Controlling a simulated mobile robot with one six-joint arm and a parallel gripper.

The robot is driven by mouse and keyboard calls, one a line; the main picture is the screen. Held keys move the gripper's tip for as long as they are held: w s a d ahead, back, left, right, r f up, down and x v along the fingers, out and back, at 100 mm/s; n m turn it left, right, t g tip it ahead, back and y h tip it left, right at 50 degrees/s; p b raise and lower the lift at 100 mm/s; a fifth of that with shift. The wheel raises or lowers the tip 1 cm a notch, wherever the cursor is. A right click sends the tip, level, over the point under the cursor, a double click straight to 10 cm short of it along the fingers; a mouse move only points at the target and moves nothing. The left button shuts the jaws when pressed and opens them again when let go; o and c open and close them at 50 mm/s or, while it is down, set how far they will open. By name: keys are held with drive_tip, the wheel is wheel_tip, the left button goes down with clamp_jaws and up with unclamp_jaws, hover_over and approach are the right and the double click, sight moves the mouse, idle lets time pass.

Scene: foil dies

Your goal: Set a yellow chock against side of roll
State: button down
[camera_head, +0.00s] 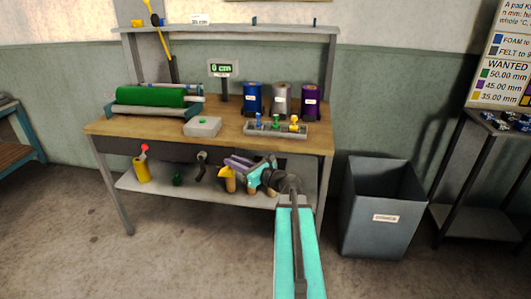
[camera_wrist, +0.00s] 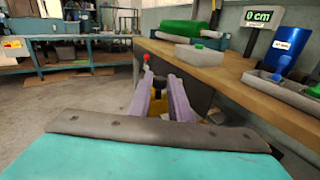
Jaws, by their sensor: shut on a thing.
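My gripper (camera_head: 232,164), with purple fingers, is in front of the bench, below its top. It is shut on a yellow chock (camera_head: 224,173), seen at the fingertips in the head view. In the wrist view yellow shows between the fingers (camera_wrist: 160,90), largely hidden by them. A large green roll (camera_head: 150,97) lies on its side in a cradle at the left of the bench top, well above and left of the gripper. Blue (camera_head: 252,97), grey (camera_head: 280,98) and purple (camera_head: 311,99) rolls stand upright at the back right.
A grey box with a green button (camera_head: 202,127) and a tray of small coloured pieces (camera_head: 275,129) sit on the bench top (camera_head: 170,129). A yellow can with a red top (camera_head: 143,170) stands on the lower shelf. A grey bin (camera_head: 378,211) stands right of the bench.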

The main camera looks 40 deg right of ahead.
drive_tip(key=a+f+n+g+y, duration=0.2)
drive_tip(key=a+y, duration=0.4)
drive_tip(key=a, duration=1.2)
drive_tip(key=a+f+n+g+y, duration=0.2)
drive_tip(key=a+n+g+y, duration=0.3)
drive_tip(key=a, duration=1.4)
drive_tip(key=shift+w+a+f+n+y, duration=0.3)
drive_tip(key=shift+n+y, duration=0.4)
drive_tip(key=shift+n, duration=0.4)
drive_tip(key=shift+w+a, duration=0.1)
